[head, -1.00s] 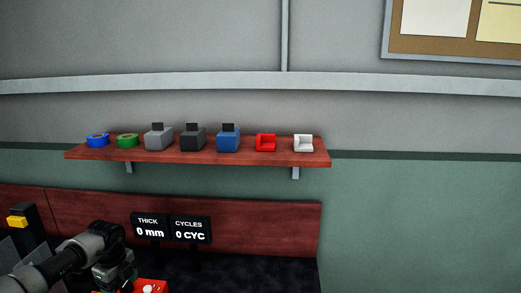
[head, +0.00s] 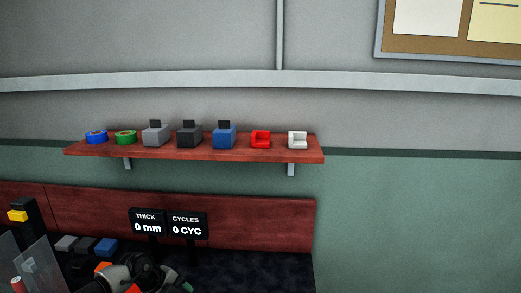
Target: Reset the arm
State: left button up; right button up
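Part of one of my arms, grey and black, shows at the bottom edge of the head view, left of centre, in front of the dark worktop (head: 255,270). Its gripper is not visible, so I cannot see its fingers or whether it holds anything. My other gripper is also out of view.
A red-brown wall shelf (head: 250,155) holds two tape rolls, several blocks and small red and white pieces. Two black displays (head: 148,224) (head: 187,226) read 0 mm and 0 CYC. Grey, dark and blue blocks (head: 106,247) and clear panels (head: 38,270) stand lower left.

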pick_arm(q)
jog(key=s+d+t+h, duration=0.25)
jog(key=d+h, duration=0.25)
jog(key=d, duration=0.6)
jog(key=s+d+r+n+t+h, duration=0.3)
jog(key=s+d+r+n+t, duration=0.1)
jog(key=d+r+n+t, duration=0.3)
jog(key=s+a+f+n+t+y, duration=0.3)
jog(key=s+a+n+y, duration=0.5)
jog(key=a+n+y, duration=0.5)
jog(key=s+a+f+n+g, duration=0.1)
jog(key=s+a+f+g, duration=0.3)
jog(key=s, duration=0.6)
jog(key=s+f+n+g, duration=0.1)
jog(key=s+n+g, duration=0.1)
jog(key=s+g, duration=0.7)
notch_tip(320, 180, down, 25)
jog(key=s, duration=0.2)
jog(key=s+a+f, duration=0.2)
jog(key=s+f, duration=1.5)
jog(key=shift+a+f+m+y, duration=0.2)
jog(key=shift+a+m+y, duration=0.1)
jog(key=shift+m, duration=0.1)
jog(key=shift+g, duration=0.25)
